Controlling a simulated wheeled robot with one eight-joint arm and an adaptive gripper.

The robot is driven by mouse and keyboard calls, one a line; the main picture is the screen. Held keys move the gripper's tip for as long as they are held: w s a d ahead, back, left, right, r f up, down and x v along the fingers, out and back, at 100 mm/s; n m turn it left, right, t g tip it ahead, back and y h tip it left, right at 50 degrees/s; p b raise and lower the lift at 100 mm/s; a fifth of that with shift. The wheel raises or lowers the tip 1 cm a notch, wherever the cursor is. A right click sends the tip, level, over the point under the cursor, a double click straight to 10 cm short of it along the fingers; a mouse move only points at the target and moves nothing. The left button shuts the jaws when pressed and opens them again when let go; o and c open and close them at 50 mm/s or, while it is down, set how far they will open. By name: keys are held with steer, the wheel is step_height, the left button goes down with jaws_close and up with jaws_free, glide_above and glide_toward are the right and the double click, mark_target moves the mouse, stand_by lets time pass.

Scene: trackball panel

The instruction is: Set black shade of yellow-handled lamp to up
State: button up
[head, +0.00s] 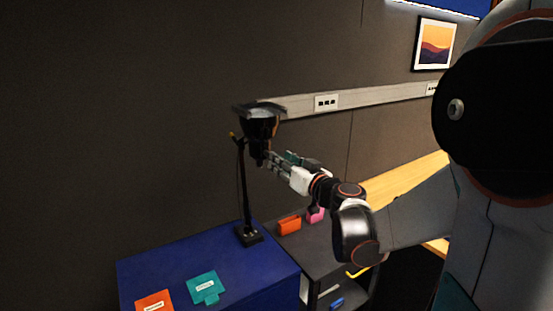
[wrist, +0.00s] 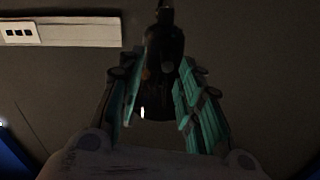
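The lamp has a thin black post (head: 244,190) on a small black base (head: 248,236), standing on a blue cabinet top. A small yellow handle (head: 233,136) shows near the top of the post. The black shade (head: 261,122) has its wide rim at the top and its narrow end below, so it points up. My gripper (head: 268,158) is at the shade's narrow lower end, from the right. In the wrist view, the teal-padded fingers of my gripper (wrist: 160,85) stand apart with the dark lamp part (wrist: 164,48) between them. Contact is hard to make out in the dark.
The blue cabinet (head: 150,268) carries a teal card (head: 206,287) and an orange card (head: 154,301). A dark drawer unit to its right holds an orange block (head: 289,225) and a pink block (head: 316,215). A wall rail (head: 365,97) with sockets runs behind the shade.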

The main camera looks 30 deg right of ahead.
steer(key=shift+s, duration=1.2)
